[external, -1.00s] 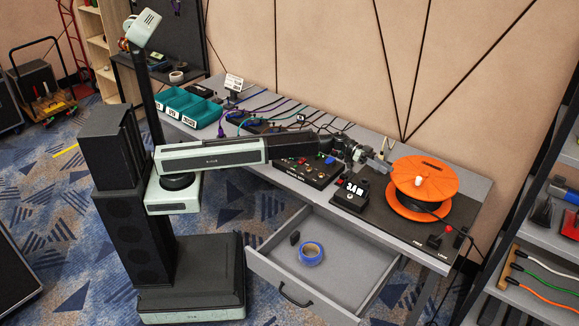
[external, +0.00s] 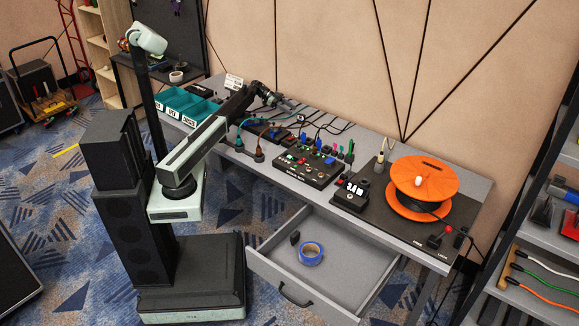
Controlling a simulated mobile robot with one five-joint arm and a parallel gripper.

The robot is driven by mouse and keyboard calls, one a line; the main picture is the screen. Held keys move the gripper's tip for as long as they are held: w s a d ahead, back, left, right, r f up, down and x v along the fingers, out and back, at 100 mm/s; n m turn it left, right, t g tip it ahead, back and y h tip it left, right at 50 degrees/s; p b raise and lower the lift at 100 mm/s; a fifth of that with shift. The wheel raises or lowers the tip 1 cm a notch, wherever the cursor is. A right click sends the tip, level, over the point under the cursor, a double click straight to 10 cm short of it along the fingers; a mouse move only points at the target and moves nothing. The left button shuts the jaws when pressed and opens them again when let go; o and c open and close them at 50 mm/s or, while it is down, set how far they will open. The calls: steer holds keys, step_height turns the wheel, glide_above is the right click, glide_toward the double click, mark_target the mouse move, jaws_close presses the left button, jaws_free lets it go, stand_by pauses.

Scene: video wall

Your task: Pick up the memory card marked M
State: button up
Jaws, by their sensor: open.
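I cannot make out a memory card marked M in the external view; anything that small on the table is too small to read or hidden. My gripper (external: 290,104) is at the end of my arm, above the back part of the grey table. It is open, and I see nothing held in it. Cables and a black box with coloured buttons (external: 308,164) lie below and in front of it. My arm covers part of the table's left half.
Teal bins (external: 188,107) stand at the table's left end. The open drawer (external: 352,274) holds blue tape (external: 311,253) and juts out in front.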

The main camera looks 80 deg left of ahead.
mark_target(299, 123)
steer(key=shift+b+x, duration=1.4)
steer(key=shift+x, duration=2.5)
steer(key=shift+r, duration=0.2)
jaws_close()
